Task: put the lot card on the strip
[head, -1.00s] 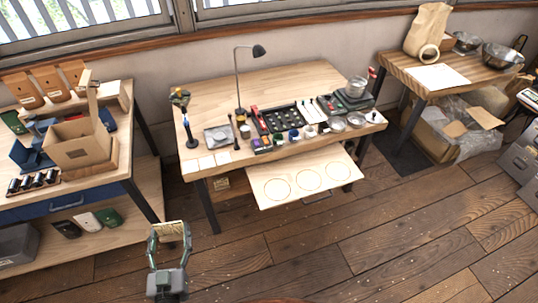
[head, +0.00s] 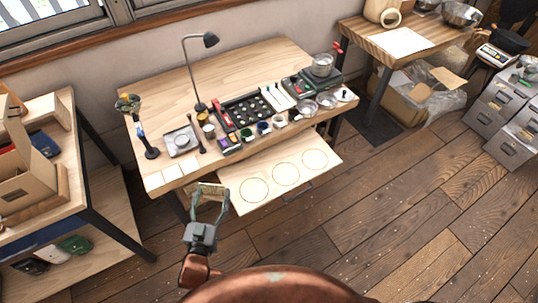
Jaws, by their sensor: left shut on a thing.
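My left gripper (head: 209,195) is shut on a small tan card (head: 208,189), which looks like the lot card. It holds the card upright between its fingertips, in front of the workbench (head: 150,100). In the picture, the card overlaps the left end of the pull-out board. My right gripper is out of view.
The pull-out board (head: 270,195) with three circles juts from the bench front. A shelf (head: 100,215) stands at left.

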